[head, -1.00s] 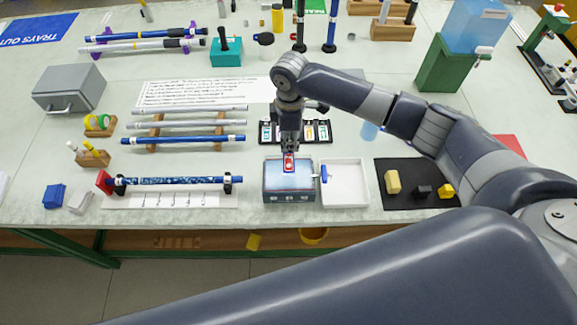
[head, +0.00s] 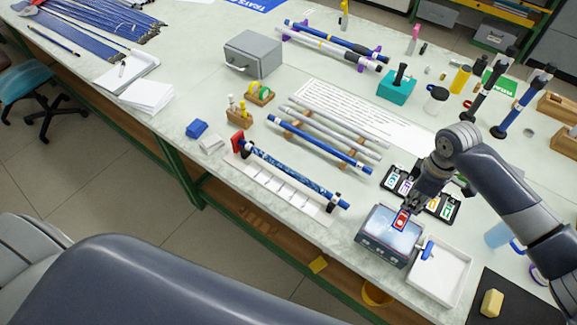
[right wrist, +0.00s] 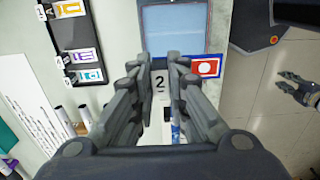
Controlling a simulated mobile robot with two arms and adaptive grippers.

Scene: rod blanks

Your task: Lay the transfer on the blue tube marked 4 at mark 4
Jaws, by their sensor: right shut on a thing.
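The transfer, a small red and blue card with a white spot (head: 401,220), is held by my right gripper (head: 406,209), over the grey box with a pale blue top (head: 372,244). In the right wrist view the card (right wrist: 206,67) sticks out beside the fingertips (right wrist: 160,60). A blue tube with a dark patterned stretch (head: 285,170) lies in a holder with a red end, above a white marked strip (head: 280,186). Another blue tube (head: 318,144) lies on wooden supports. I cannot read a 4 on either. My left gripper (right wrist: 284,88) appears open over the floor in the right wrist view.
A black holder with several cards (head: 383,184) stands behind the box. A white tray (head: 462,262) is to its right, with a blue-handled tool (head: 427,251) at its edge. Grey tubes (head: 338,127) lie behind the blue one. The front table edge is close to the holder.

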